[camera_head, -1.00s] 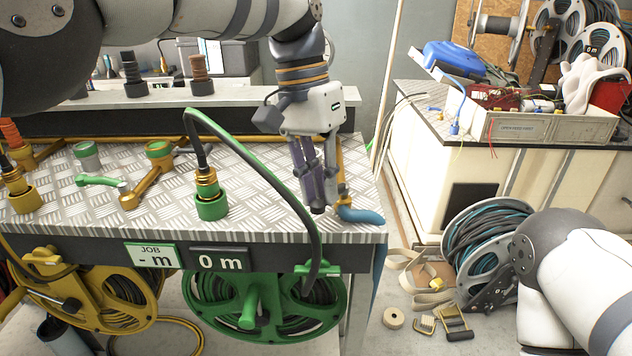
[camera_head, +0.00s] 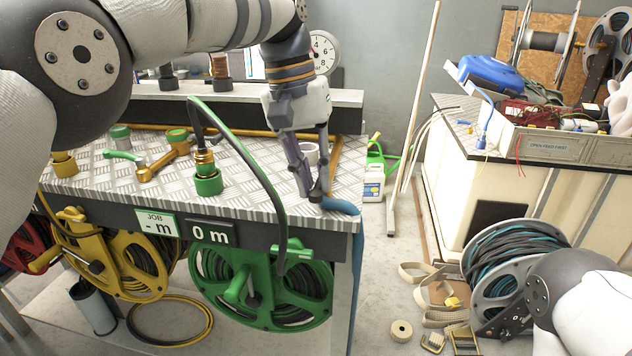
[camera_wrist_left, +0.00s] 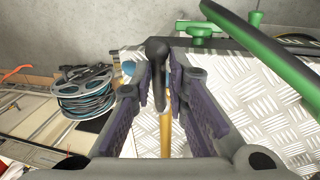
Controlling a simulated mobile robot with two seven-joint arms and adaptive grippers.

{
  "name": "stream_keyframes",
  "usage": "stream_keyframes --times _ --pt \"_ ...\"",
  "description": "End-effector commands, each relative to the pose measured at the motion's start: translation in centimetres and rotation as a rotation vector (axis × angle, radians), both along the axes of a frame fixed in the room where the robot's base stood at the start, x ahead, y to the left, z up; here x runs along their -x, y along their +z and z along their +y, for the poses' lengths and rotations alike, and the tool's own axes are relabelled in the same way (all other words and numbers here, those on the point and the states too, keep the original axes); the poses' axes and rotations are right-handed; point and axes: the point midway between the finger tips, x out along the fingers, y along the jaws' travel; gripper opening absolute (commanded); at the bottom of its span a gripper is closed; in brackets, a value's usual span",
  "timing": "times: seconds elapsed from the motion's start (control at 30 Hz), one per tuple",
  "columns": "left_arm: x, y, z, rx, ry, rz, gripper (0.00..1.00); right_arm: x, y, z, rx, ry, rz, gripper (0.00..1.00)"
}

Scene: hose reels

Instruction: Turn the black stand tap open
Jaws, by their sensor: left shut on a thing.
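The black stand tap (camera_wrist_left: 157,62) shows in the left wrist view as a dark handle with a rounded end, above a brass-coloured pipe (camera_wrist_left: 166,130). My left gripper (camera_wrist_left: 163,80) has its purple-padded fingers on both sides of the handle and is shut on it. In the head view my left gripper (camera_head: 312,190) points down at the bench's front right corner, beside a blue hose (camera_head: 340,206). The fingers hide most of the tap there. My right arm shows at the lower right, but its gripper is not in view.
A green fitting (camera_head: 208,182) with a black hose stands on the bench, left of my gripper. A green reel (camera_head: 215,262) and a yellow reel (camera_head: 88,232) hang below the bench front. A grey reel (camera_head: 487,250) and webbing (camera_head: 440,292) lie on the floor at right.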

Motion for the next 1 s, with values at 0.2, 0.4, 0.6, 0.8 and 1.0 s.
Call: stream_keyframes --times 0.2,0.4,0.6,0.8,1.0 --pt "-0.43 -0.07 -0.09 0.001 0.029 0.002 0.0 0.23 -0.26 0.0 0.001 0.0 0.008 0.4" --pt "-0.44 -0.01 -0.14 0.002 0.032 0.003 0.0 0.23 -0.26 0.0 0.0 0.001 0.008 0.4" --pt "-0.42 -0.03 -0.18 0.003 0.031 0.003 0.19 0.23 -0.26 0.0 0.0 0.001 0.008 0.4" --pt "-0.42 -0.04 -0.15 0.002 0.03 0.003 0.32 0.23 -0.26 0.0 0.0 0.001 0.008 0.4" --pt "-0.43 -0.02 -0.12 0.001 0.029 0.002 0.32 0.23 -0.26 -0.01 0.0 0.001 0.008 0.4"
